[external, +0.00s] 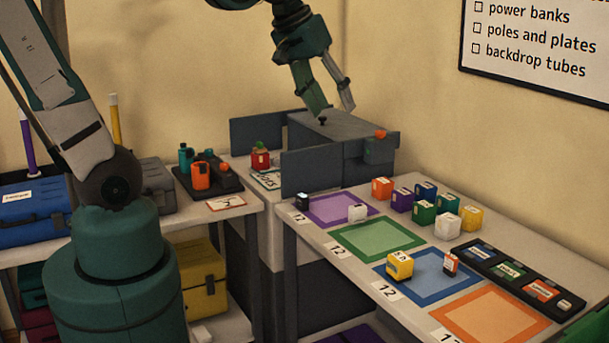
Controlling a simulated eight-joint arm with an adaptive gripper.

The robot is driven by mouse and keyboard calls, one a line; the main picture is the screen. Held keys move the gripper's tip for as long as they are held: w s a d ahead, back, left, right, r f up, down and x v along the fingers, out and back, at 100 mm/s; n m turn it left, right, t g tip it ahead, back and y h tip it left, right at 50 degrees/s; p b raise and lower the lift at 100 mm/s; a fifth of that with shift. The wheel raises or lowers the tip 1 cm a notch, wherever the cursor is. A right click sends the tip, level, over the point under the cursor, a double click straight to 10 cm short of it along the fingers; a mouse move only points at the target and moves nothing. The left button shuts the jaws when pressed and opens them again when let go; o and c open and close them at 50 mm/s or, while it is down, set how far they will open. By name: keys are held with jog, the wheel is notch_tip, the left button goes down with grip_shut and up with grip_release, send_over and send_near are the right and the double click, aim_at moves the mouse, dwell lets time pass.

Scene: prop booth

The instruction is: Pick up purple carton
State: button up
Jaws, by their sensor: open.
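The purple carton (401,200) is a small box on the right-hand table. It stands in a cluster of small cartons, between an orange carton (382,188) and a green carton (423,213), with a blue carton (425,190) just behind to its right. My gripper (337,112) is open and empty, with its two fingers pointing down. It is high up and to the left of the purple carton in the picture, in front of or above the grey box structure; its exact height is hard to tell.
Coloured square mats, including a purple one (318,207), lie along the table's front. White (447,225) and yellow (470,217) cartons stand near the cluster. A black tray (487,247) lies at right. A grey bin with raised flaps (312,172) stands at the back left.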

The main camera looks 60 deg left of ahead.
jog(key=w+a+f+n+g+h, duration=0.1)
jog(key=w+a+n, duration=0.1)
jog(key=w, duration=0.5)
jog(key=w+a+f+n+g, duration=0.1)
jog(key=w+n, duration=0.1)
jog(key=w, duration=0.4)
jog(key=n+g+h+b, duration=0.1)
jog(key=n+g+h, duration=0.2)
jog(key=n, duration=0.7)
send_over(402, 191)
jog(key=a, duration=0.3)
notch_tip(402, 191, down, 29)
jog(key=shift+d+r, duration=0.15)
jog(key=shift+d, duration=0.05)
jog(key=shift+x, duration=1.3)
